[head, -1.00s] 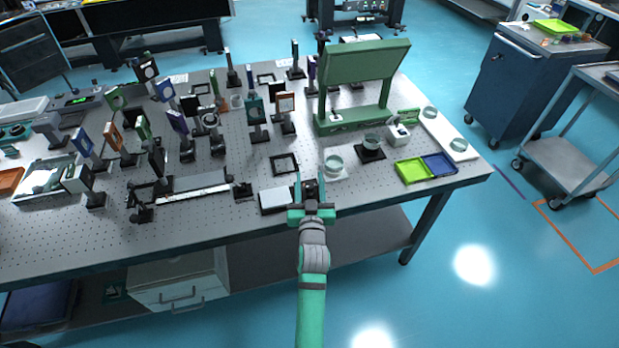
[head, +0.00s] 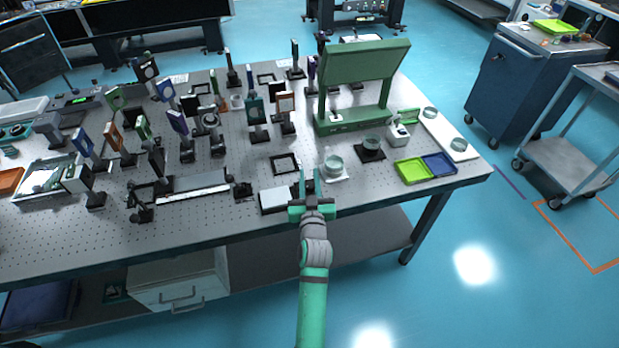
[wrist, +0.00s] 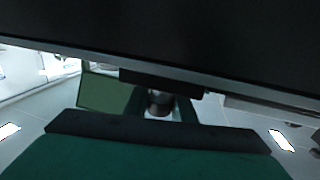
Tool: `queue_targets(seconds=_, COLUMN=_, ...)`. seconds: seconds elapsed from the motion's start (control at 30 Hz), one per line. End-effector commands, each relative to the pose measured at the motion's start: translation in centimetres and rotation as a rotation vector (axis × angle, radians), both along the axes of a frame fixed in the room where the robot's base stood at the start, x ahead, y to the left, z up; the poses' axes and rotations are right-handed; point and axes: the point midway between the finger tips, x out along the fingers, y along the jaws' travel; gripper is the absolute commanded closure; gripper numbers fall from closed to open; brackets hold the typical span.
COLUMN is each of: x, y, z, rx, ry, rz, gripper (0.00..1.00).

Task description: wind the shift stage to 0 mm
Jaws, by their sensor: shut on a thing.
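My gripper (head: 309,182) is at the front edge of the optical table, its two green fingers pointing away from me over the tabletop. In the wrist view, my gripper (wrist: 160,105) is shut on a small silvery round knob (wrist: 159,102), which sits between the green fingers under a wide dark shape. In the head view the fingers and palm mostly hide the knob. A low block with a pale top (head: 277,199) lies just left of the fingers; I cannot tell whether it belongs to the shift stage. No scale reading is legible.
The optical table (head: 240,220) holds several mounted optics to the left. A tall green stand (head: 365,65) is behind. The floor at front right is clear.

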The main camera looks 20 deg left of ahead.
Motion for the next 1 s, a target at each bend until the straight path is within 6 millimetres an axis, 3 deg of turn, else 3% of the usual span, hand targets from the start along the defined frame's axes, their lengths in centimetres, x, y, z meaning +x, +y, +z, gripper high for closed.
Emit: queue_targets(seconds=1.0, x=-0.48, y=0.64, z=-0.32, rx=0.001, ry=0.000, rz=0.251, gripper=0.99)
